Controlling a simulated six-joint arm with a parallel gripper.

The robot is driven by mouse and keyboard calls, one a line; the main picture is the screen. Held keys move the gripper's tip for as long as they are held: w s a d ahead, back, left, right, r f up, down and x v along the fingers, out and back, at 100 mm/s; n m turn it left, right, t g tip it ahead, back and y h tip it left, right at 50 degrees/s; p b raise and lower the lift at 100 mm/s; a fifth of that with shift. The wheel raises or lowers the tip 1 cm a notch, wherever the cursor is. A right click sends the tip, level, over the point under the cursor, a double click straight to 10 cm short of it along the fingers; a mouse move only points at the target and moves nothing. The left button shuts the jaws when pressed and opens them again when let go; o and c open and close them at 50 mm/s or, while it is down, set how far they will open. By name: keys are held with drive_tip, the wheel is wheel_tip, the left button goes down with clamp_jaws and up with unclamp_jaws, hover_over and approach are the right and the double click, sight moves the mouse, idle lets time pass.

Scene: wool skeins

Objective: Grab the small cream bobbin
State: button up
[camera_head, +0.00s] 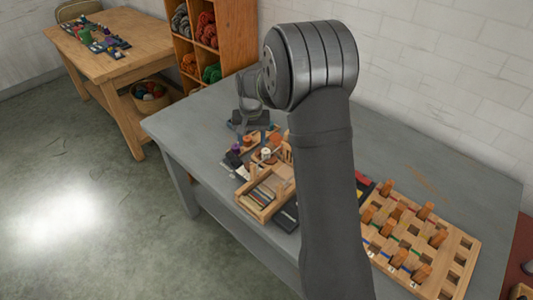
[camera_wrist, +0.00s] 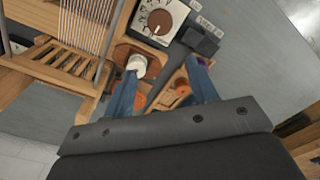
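The small cream bobbin (camera_head: 266,154) stands in a wooden tray among other spools in the head view. In the wrist view the cream bobbin (camera_wrist: 136,63) is at upper centre, right by the tip of the left blue finger; I cannot tell whether they touch. My gripper (camera_wrist: 163,66) is open, its two blue fingers spread apart, with nothing held between them.
An orange spool (camera_wrist: 183,89) sits in a wooden tray between the fingers. A white box with a brown dial (camera_wrist: 158,22) and a wooden loom (camera_wrist: 70,65) are close by. A purple spool (camera_head: 236,149) is left of the bobbin. A slotted pegboard (camera_head: 455,262) lies at right.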

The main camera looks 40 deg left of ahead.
drive_tip(key=w+d+r+n, duration=0.1)
drive_tip(key=w+r+n, duration=0.45)
drive_tip(key=r, duration=0.45)
approach(266, 151)
drive_tip(key=shift+n, duration=0.35)
drive_tip(key=f, duration=0.9)
drive_tip(key=shift+a+f, duration=0.15)
drive_tip(key=shift+a, duration=0.1)
drive_tip(key=c, duration=1)
